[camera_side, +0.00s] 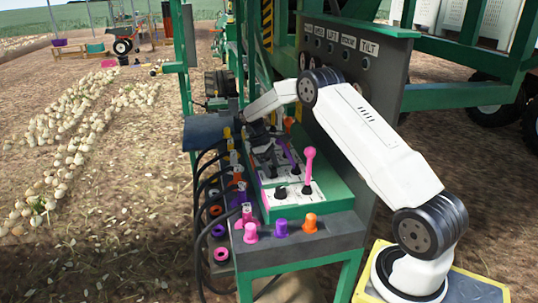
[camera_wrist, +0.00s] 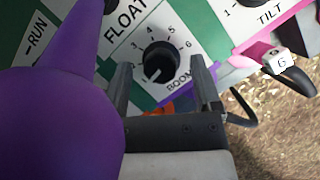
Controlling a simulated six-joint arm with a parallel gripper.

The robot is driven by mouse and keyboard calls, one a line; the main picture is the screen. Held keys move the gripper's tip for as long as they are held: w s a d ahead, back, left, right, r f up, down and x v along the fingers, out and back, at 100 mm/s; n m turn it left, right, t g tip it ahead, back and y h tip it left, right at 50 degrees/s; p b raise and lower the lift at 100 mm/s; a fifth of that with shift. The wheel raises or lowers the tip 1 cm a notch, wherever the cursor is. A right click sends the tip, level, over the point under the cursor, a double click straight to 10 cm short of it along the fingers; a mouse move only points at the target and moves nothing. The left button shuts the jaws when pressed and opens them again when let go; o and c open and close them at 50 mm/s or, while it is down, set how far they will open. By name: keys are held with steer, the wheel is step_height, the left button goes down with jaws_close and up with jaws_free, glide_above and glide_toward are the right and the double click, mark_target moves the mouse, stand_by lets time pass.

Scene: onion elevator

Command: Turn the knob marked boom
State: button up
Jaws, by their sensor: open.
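The boom knob (camera_wrist: 160,60) is black and round, on a white panel with the word BOOM and numbers 1 to 6 around it. Its white mark points to the lower left, near the 1. My gripper (camera_wrist: 162,66) is open. Its dark fingers show on the left and right of the knob, with a gap on each side; I cannot tell how far down they reach. In the side view my gripper (camera_side: 256,138) is over the far part of the control panel (camera_side: 310,208), and the boom knob cannot be made out there.
A large purple lever (camera_wrist: 65,120) fills the left of the wrist view, close to my gripper. A pink lever (camera_side: 309,165) stands on the nearer panel. A grey connector marked G (camera_wrist: 281,60) and black cables (camera_side: 205,205) lie along the panel's edge.

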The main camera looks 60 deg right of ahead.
steer(key=shift+s+f, duration=0.1)
steer(key=shift+f, duration=0.1)
jaws_close()
steer(key=shift+m, duration=0.4)
steer(key=m+y, duration=0.1)
steer(key=m, duration=0.2)
steer(key=shift+y, duration=0.3)
steer(key=shift+d+m+t+y, duration=0.1)
steer(key=shift+m+t+y, duration=0.4)
steer(key=shift+m, duration=1.5)
